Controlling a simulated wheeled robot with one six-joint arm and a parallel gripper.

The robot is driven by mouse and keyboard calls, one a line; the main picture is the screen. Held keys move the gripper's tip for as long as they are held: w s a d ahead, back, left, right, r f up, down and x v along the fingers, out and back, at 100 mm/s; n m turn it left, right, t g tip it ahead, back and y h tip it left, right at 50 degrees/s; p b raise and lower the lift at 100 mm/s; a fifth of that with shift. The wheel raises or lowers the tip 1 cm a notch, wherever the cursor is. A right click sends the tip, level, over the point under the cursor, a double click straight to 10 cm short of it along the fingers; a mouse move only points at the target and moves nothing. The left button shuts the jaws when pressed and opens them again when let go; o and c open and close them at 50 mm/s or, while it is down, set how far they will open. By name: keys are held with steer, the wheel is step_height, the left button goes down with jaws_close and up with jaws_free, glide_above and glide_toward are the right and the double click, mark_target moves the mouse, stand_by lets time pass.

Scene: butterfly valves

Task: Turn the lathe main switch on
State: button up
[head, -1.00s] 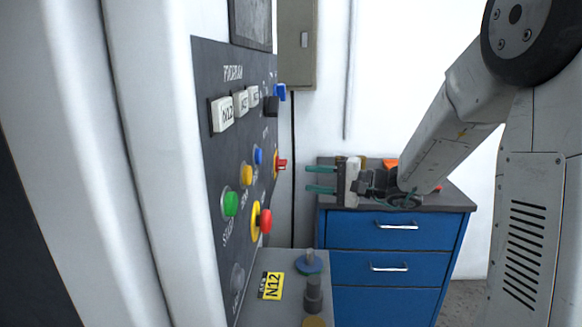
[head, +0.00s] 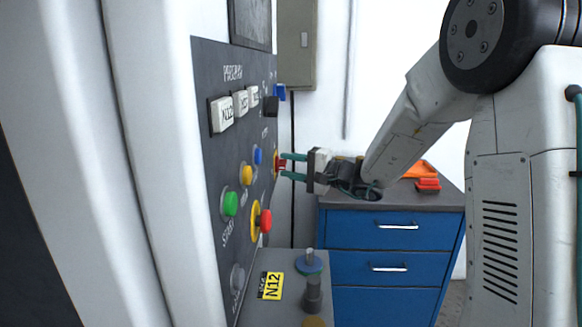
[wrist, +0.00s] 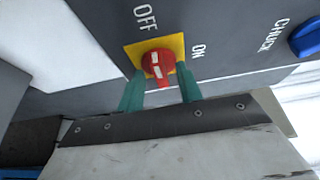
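The lathe main switch is a red rotary knob (wrist: 158,65) on a yellow plate (wrist: 175,43), with OFF and ON printed beside it in the wrist view. The knob's white mark lies nearer the OFF lettering. In the head view the switch's yellow plate (head: 276,163) shows edge-on at the panel's far side. My gripper (head: 285,167) is level with the switch, its green fingers pointing at the panel. In the wrist view the fingers (wrist: 160,90) are apart, one on each side of the knob's lower part. I cannot tell whether they touch it.
The dark panel (head: 213,75) also carries a green button (head: 230,204), a red emergency button (head: 265,221) and a blue chuck knob (wrist: 307,38). A ledge with knobs (head: 250,310) juts out below. A blue drawer cabinet (head: 350,232) with orange and red items stands behind my gripper.

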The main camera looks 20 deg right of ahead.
jaws_close()
steer(key=shift+w+d+r+m+g, duration=0.15)
steer(key=shift+m+g, duration=1.1)
steer(key=shift+m, duration=1)
steer(key=shift+w+r+m+g, duration=0.15)
steer(key=shift+m+g, duration=1.15)
steer(key=shift+m, duration=0.9)
steer(key=shift+w+d+r+m+g, duration=0.15)
steer(key=shift+m+g, duration=1.1)
steer(key=shift+m, duration=1)
steer(key=shift+a, duration=0.1)
jaws_free()
